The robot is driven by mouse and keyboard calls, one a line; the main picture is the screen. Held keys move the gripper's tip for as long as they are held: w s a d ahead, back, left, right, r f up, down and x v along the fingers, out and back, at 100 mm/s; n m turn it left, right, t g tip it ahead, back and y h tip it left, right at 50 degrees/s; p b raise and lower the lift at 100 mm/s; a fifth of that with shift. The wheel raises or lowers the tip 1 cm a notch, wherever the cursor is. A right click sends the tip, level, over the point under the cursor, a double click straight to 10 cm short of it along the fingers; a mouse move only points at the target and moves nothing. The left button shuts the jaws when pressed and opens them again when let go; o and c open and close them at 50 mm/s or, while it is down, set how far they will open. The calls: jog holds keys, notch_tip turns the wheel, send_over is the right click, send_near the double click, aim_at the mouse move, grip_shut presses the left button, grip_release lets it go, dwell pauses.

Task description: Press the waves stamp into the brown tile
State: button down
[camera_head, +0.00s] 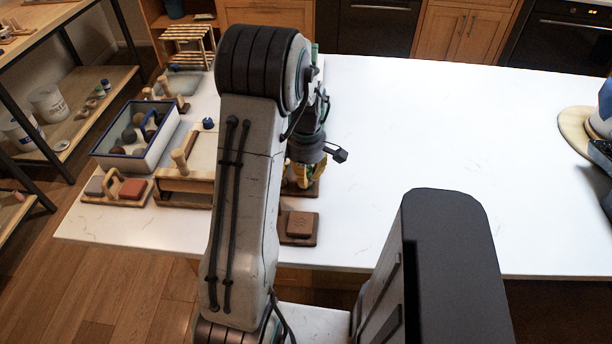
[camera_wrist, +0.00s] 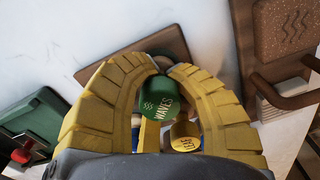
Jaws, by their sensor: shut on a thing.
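My gripper (camera_wrist: 160,72) has its yellow fingers closed around the waves stamp (camera_wrist: 158,98), whose round green end reads WAVES. The gripper also shows in the head view (camera_head: 301,178), low over a dark brown board, partly hidden by my arm. The stamp's lower face is hidden. A brown tile (camera_head: 300,223) lies on its board just in front of the gripper in the head view. In the wrist view a speckled brown surface with wavy lines (camera_wrist: 293,28) shows at the upper right; it appears to be the tile.
A yellow-topped piece (camera_wrist: 185,136) stands near the fingers. A green item with a red knob (camera_wrist: 28,135) is at the left of the wrist view.

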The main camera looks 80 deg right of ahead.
jog(key=shift+f, duration=0.3)
jog(key=c, duration=1)
grip_release()
notch_tip(320, 180, up, 12)
